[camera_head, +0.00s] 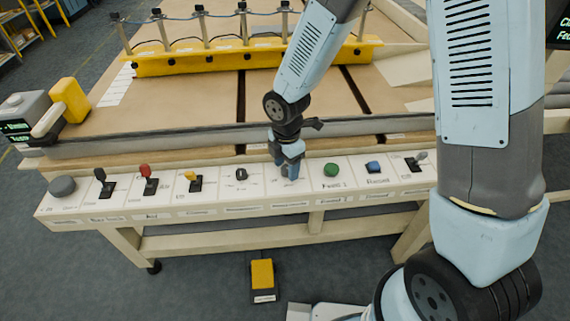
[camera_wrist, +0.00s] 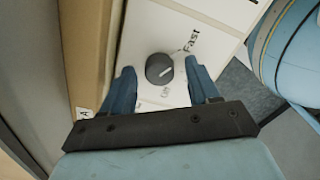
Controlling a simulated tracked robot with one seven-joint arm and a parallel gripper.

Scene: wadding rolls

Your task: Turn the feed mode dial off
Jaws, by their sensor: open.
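A round dark grey dial with a pale pointer line (camera_wrist: 159,69) sits on a white panel in the wrist view. The word "Fast" is printed beyond it at the upper right, and a smaller word on its near side is hard to read. The pale line slants toward the upper right. My gripper (camera_wrist: 163,88) is open, with one blue finger on each side of the dial; I cannot tell if they touch it. In the head view my gripper (camera_head: 287,172) points down over the control panel (camera_head: 260,190) and hides most of this dial.
Left of my gripper are a small black knob (camera_head: 241,174), a yellow lever (camera_head: 193,180), a red lever (camera_head: 147,180) and a black lever (camera_head: 103,182). Right of it are a green button (camera_head: 331,170), a blue button (camera_head: 374,167) and a grey lever (camera_head: 417,160). A grey roller bar lies behind.

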